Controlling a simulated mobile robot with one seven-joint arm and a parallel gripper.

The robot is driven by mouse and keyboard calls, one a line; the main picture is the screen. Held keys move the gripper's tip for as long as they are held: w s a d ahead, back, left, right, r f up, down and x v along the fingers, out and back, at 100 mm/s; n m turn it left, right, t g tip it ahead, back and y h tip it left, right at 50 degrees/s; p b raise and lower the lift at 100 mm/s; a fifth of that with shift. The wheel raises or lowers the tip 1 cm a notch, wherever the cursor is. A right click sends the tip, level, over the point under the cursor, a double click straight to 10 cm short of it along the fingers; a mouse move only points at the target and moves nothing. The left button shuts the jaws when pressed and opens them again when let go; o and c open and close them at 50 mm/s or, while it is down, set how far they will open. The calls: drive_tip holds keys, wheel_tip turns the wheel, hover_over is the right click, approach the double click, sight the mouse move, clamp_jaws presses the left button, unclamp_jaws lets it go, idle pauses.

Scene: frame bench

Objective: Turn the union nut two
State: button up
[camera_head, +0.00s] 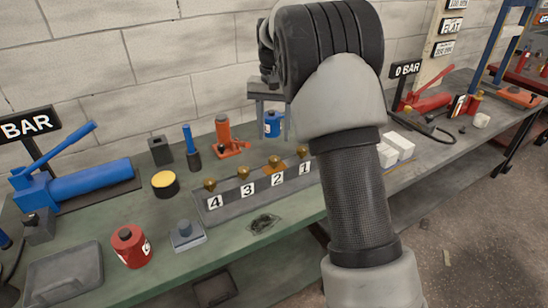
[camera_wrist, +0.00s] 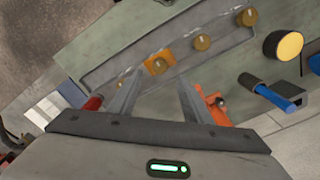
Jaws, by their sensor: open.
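The union nut two (camera_head: 275,161) is a brass knob above the label "2" on the grey rack (camera_head: 213,216), with an orange patch around it. In the wrist view nut two (camera_wrist: 157,66) lies beyond my gripper (camera_wrist: 160,82), whose two fingers are spread apart with nothing between them. Nut two appears just past the fingertips, close to the left one; the gap in depth cannot be told. Nut three (camera_wrist: 202,42) and nut four (camera_wrist: 248,17) are up and right of it. Nut one (camera_head: 303,152) is right of nut two in the head view. My arm hides part of the rack's right end.
An orange jack (camera_head: 225,137) and a blue-handled tool (camera_head: 190,140) stand behind the rack. A yellow-topped tin (camera_head: 165,184), a red can (camera_head: 130,245) and a blue pump (camera_head: 80,185) are to the left. White blocks (camera_head: 397,146) lie right of my arm.

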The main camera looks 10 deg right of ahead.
sight(274, 158)
wheel_tip(274, 158, down, 8)
drive_tip(key=shift+f+b, duration=0.15)
drive_tip(key=shift+b, duration=0.6)
drive_tip(key=c, duration=1.1)
